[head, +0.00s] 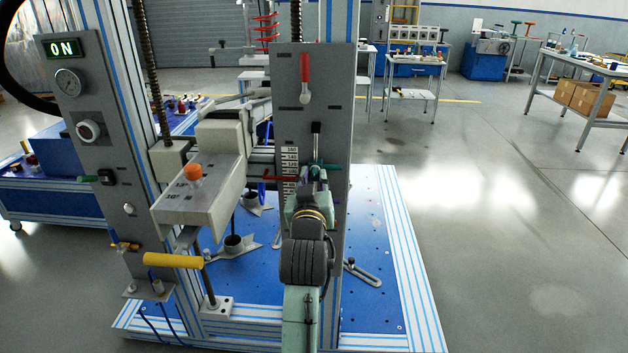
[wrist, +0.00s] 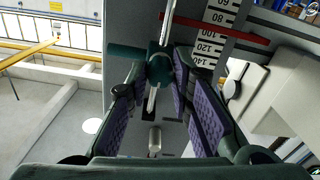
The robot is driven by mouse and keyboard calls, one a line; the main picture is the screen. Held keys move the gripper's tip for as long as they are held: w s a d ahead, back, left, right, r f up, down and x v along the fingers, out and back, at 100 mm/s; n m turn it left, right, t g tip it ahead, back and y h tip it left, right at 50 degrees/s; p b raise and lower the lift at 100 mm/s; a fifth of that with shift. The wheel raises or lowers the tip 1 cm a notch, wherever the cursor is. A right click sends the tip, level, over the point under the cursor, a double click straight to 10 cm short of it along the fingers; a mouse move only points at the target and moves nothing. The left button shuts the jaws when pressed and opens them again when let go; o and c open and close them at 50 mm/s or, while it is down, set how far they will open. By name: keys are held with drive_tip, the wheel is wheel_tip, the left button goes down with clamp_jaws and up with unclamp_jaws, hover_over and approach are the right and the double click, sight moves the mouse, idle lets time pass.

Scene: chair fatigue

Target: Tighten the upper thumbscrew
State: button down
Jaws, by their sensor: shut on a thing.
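The upper thumbscrew appears to be the teal piece with a long handle (head: 328,166) on the grey upright panel, just ahead of my gripper (head: 314,184) in the head view. In the wrist view its teal hub (wrist: 159,69), with pale metal bars above and below, sits at the fingertips of my gripper (wrist: 153,80). The purple-padded fingers are shut on it. The exact finger contact is partly hidden.
A red pointer (head: 280,177) lies beside the number scale (head: 289,170), left of my gripper. Open floor lies right.

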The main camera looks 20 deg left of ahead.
drive_tip(key=shift+m, duration=0.3)
drive_tip(key=m+b, duration=0.2)
drive_tip(key=m, duration=0.3)
drive_tip(key=shift+f+m, duration=0.1)
drive_tip(key=shift+m, duration=0.2)
drive_tip(key=m+b, duration=0.3)
drive_tip(key=m, duration=0.4)
drive_tip(key=shift+a, duration=0.1)
drive_tip(key=m+b, duration=0.2)
drive_tip(key=m, duration=0.3)
drive_tip(key=shift+m, duration=0.3)
drive_tip(key=shift+m+b, duration=1.4)
drive_tip(key=shift+m, duration=1.1)
drive_tip(key=c, duration=1.4)
unclamp_jaws()
